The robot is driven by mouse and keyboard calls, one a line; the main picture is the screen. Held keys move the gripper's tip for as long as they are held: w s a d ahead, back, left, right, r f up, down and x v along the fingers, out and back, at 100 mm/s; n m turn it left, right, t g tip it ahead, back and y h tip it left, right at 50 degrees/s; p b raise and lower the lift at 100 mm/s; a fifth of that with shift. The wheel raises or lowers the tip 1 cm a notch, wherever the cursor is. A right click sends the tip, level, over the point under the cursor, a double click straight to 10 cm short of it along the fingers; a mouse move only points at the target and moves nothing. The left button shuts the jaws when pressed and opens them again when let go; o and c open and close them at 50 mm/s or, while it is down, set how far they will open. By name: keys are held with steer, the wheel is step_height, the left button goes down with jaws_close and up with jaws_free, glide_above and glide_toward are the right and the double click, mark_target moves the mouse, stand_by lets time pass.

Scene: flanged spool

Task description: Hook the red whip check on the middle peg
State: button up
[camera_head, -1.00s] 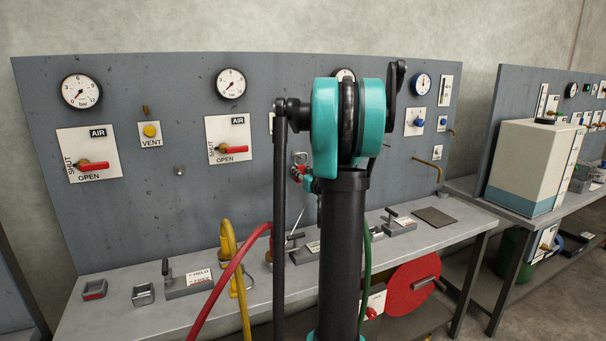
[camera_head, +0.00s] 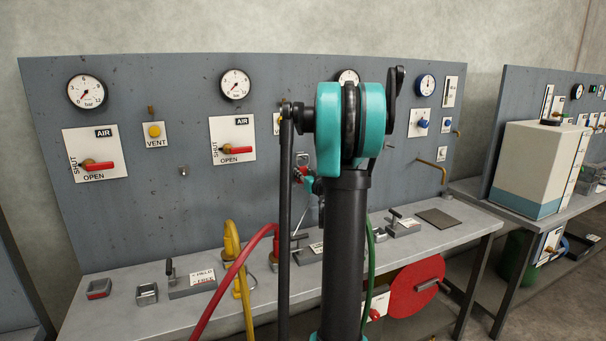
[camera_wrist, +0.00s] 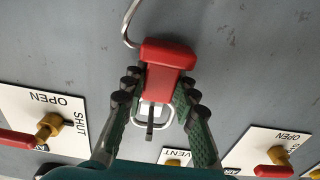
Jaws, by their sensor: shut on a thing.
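In the wrist view my gripper (camera_wrist: 152,108) is shut on the red body of the red whip check (camera_wrist: 168,58), with a finger on each side. A pale wire loop (camera_wrist: 138,122) hangs between the fingers, and a wire hook runs off from the other end. A dark peg (camera_wrist: 150,120) appears inside the loop's outline; I cannot tell whether the loop is around it or in front of it. In the head view the red whip check (camera_head: 303,173) shows small beside my arm, which hides much of my gripper. Another peg (camera_head: 183,171) on the panel is bare.
The grey panel (camera_head: 205,195) carries gauges, red-handled valves (camera_head: 98,166) and vent buttons (camera_head: 154,131). On the bench (camera_head: 120,318) stand clamps, a yellow hook-shaped part (camera_head: 234,245) and a red hose (camera_head: 235,270). A red disc (camera_head: 410,290) is below the bench edge.

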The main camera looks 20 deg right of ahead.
steer(key=o, duration=1.2)
steer(key=shift+c, duration=0.2)
